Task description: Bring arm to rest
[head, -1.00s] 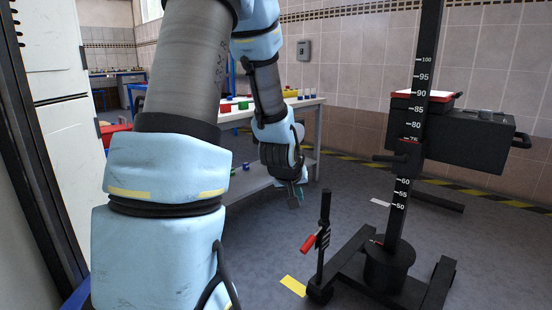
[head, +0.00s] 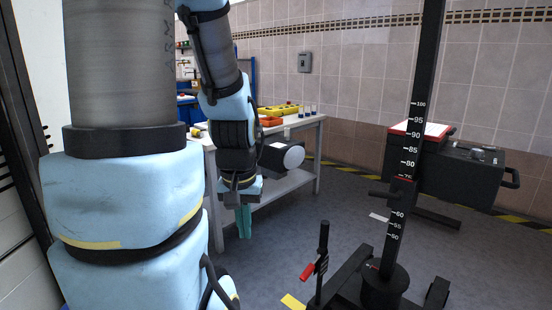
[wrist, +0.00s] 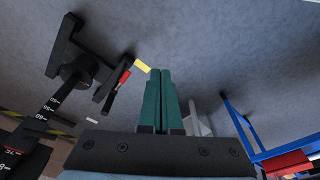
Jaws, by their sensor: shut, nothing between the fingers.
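My gripper (head: 245,222) hangs pointing down in the middle of the head view, left of the jack and in front of the workbench. Its green fingers are together and hold nothing; the wrist view shows the closed fingers (wrist: 160,100) side by side. My blue-and-grey arm fills the left of the head view. The sliding jack (head: 396,225) stands at the right, a black column with white height marks and a dark base. A short black post with a red handle (head: 307,271) stands in front of it. The gripper is apart from both.
A workbench (head: 290,189) with coloured bins and small items stands behind my gripper. A black box with a red-edged top (head: 420,130) is behind the jack by the tiled wall. A yellow floor mark (head: 292,301) lies near the post. Grey floor between bench and jack is clear.

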